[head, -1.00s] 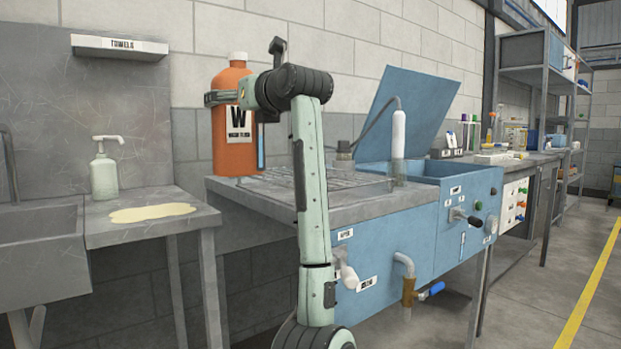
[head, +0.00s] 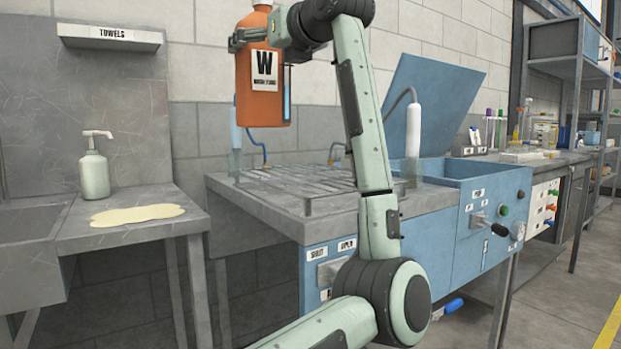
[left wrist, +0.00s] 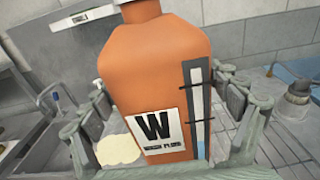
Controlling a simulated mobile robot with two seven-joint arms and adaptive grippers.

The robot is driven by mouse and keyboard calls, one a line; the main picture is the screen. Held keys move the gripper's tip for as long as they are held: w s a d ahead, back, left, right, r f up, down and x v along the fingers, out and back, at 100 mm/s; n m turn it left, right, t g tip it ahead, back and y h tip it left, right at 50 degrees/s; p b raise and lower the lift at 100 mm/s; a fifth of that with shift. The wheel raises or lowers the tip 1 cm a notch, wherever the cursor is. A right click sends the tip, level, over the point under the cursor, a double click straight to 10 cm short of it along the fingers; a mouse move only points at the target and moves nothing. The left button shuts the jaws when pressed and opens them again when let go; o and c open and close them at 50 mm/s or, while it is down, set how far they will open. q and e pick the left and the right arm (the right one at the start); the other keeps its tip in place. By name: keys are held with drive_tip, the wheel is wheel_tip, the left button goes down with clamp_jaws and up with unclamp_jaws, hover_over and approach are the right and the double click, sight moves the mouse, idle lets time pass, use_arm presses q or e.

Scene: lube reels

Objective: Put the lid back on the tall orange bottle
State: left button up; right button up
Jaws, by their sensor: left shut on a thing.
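The tall orange bottle (head: 262,85) has a white "W WASH FLUID" label and a narrow level strip on its side. It hangs upright above the back of the grey bench, its base clear of the surface. My left gripper (head: 262,38) is shut around its upper body; in the left wrist view a finger stands on each side of the bottle (left wrist: 155,85). The bottle's top is cut off by the head view's upper edge, with a bit of white there. I cannot tell whether this is a lid or a bare neck. My right gripper is out of view.
A wire rack (head: 290,185) lies on the bench under the bottle. A blue basin (head: 455,172) with its raised cover (head: 440,95) is to the right. A pump dispenser (head: 95,172) and a pale spill (head: 138,214) are on the left counter. A dark stubby fitting (left wrist: 298,92) shows in the wrist view.

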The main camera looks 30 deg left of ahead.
use_arm(q)
drive_tip(key=shift+s+r, duration=0.1)
drive_tip(key=shift+r, duration=0.05)
drive_tip(key=shift+w+d+f, duration=0.1)
drive_tip(key=shift+w+f, duration=0.15)
drive_tip(key=shift+w, duration=0.15)
drive_tip(key=w+d+f, duration=0.1)
drive_tip(key=w+f, duration=0.5)
drive_tip(key=w, duration=0.4)
drive_tip(key=shift+w+d+f, duration=0.3)
drive_tip(key=shift+w+d, duration=0.05)
drive_tip(key=shift+w, duration=0.05)
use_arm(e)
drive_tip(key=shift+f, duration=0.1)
use_arm(q)
drive_tip(key=shift+f, duration=0.1)
wheel_tip(320, 180, down, 4)
drive_tip(key=shift+r+b, duration=0.1)
drive_tip(key=shift+b, duration=0.25)
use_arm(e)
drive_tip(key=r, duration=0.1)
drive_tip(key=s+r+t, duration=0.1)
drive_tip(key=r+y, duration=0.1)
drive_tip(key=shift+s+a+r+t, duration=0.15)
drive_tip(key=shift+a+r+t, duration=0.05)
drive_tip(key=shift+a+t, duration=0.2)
